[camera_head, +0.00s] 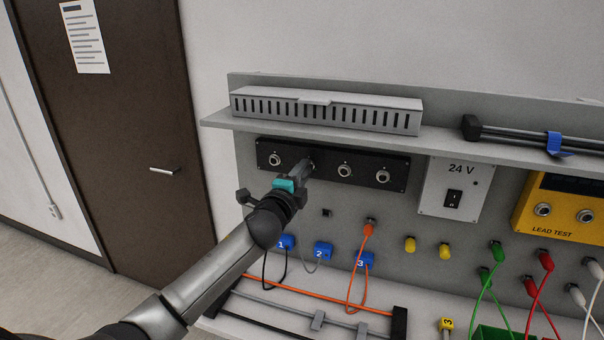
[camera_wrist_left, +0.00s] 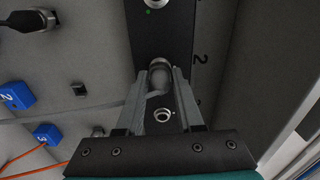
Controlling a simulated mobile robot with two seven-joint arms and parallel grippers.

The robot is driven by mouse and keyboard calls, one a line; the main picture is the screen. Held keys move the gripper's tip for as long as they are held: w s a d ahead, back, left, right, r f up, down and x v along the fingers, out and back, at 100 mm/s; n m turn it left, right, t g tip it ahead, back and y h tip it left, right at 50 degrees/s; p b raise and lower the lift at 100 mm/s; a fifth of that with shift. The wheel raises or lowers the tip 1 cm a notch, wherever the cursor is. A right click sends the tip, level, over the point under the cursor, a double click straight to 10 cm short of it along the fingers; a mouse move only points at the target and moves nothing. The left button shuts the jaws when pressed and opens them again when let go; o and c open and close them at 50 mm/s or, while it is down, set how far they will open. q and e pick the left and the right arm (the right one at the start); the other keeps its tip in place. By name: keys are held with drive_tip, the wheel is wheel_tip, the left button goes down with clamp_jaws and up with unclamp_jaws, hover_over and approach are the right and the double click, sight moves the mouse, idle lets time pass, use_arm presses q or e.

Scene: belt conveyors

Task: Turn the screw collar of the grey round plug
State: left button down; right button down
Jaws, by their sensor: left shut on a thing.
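The grey round plug (camera_wrist_left: 160,80) sits at a socket position on the black panel (camera_head: 400,170), with a small part of it showing between my fingers in the left wrist view. My left gripper (camera_wrist_left: 161,72) is shut on it, one finger on each side. In the head view my left gripper (camera_head: 307,167) reaches the second position from the left on the panel and hides most of the plug. A grey cable seems to come from the plug, partly behind a finger. How far the screw collar is turned cannot be told. My right gripper is not in view.
Neighbouring round sockets (camera_head: 344,171) lie close on the panel. A shelf with a slotted grey box (camera_head: 326,108) juts out above. Blue numbered plugs (camera_head: 323,251), an orange plug (camera_head: 369,228) and hanging leads are below. A 24 V box (camera_head: 455,186) stands right.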

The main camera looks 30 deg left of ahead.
use_arm(q)
drive_tip(key=n+p, duration=0.1)
drive_tip(key=n, duration=0.5)
idle(0.5)
drive_tip(key=c, duration=0.5)
unclamp_jaws()
drive_tip(key=b+v, duration=0.1)
drive_tip(key=v, duration=1.4)
drive_tip(key=shift+s+f, duration=0.1)
drive_tip(key=shift+s, duration=0.05)
drive_tip(key=shift+d, duration=0.1)
